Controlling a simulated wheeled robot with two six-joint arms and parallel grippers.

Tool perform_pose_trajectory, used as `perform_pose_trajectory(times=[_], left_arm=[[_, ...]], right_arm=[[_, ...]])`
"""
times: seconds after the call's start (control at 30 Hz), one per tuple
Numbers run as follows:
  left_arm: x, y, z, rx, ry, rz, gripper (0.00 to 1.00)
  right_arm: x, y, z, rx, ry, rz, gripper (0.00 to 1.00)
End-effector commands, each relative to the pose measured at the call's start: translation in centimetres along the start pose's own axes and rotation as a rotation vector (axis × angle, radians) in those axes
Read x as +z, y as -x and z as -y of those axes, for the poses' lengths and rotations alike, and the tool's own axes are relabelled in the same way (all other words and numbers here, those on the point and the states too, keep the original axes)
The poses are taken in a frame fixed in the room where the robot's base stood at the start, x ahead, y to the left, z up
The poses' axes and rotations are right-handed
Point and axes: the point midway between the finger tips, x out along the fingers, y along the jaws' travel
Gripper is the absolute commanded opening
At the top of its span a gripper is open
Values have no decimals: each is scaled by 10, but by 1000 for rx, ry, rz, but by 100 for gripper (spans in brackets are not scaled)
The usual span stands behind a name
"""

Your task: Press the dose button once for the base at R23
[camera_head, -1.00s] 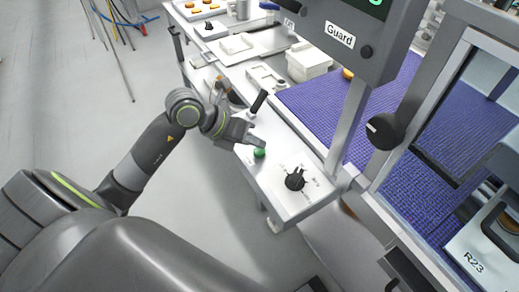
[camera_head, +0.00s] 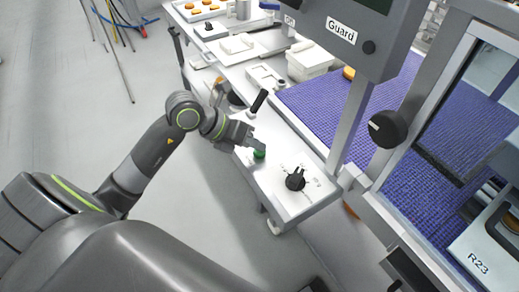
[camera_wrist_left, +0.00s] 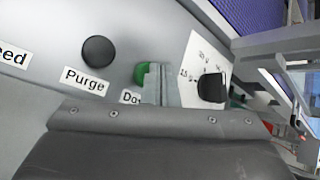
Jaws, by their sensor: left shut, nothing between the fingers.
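My left gripper (camera_head: 254,143) is shut and empty, its fingertips right at the green button (camera_head: 259,154) on the white control panel (camera_head: 282,207). In the left wrist view the shut fingers (camera_wrist_left: 161,84) cover the right part of the green button (camera_wrist_left: 141,72) and part of the label below it, which starts "Do". I cannot tell whether the fingers touch the button or whether it is pushed in. A pale plate marked R23 (camera_head: 478,262) is at the lower right, behind the frame, with a dark round piece on it. My right gripper is not in view.
A black knob (camera_head: 295,180) with a scale is on the same panel. A black button labelled Purge (camera_wrist_left: 98,51) is beside the green one. A black lever (camera_head: 258,101) stands behind the gripper. A blue belt (camera_head: 312,105) and a Guard-labelled box (camera_head: 352,45) are beyond.

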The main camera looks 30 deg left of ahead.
Motion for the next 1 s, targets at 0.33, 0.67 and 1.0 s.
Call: perform_pose_trajectory(times=[0.33,0.67,1.0], left_arm=[[-3,-4,-3,0,1,-1,0],[-4,-4,-3,0,1,-2,0],[2,4,2,1,1,-1,0]], right_arm=[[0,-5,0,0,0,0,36],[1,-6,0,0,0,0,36],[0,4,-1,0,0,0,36]])
